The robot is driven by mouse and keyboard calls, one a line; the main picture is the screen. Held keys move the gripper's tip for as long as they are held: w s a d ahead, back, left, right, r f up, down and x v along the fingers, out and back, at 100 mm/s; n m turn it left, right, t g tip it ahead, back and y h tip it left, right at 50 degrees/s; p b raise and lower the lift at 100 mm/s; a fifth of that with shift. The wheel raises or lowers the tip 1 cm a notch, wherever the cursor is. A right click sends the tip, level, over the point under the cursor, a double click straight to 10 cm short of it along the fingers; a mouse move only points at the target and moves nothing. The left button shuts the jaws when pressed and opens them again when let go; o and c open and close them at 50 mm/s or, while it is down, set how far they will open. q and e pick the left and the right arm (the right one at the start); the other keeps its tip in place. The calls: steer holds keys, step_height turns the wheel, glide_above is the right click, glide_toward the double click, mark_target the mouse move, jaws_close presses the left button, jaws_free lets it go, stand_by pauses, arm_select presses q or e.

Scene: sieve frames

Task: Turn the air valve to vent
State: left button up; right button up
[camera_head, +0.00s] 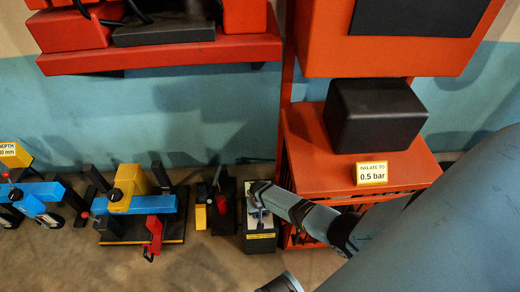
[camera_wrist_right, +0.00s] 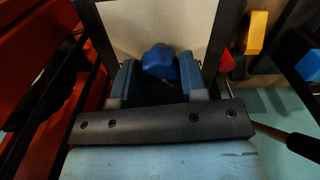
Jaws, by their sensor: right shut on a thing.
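The air valve shows as a dark box (camera_head: 260,243) with a yellow label on its front, on the floor left of the red stand. Its rounded blue knob (camera_wrist_right: 160,62) is between the fingers of my right gripper (camera_wrist_right: 158,85) in the right wrist view, in front of a pale panel. The right gripper is shut on the blue knob. The knob's pointing direction and the label's text cannot be read. My left gripper is not in view.
A red stand (camera_head: 310,155) with a black block (camera_head: 372,115) and a sign reading "INFLATE TO 0.5 bar" (camera_head: 372,173) is close on the right. A yellow-and-blue device (camera_head: 130,200) with a red clamp stands to the left. A red shelf overhangs behind.

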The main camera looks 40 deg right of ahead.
steer(key=shift+s+n, duration=0.1)
steer(key=shift+n, duration=1.1)
steer(key=o, duration=0.9)
steer(key=shift+p, duration=0.35)
step_height(320, 180, up, 14)
steer(key=p, duration=0.6)
steer(key=shift+f, duration=0.1)
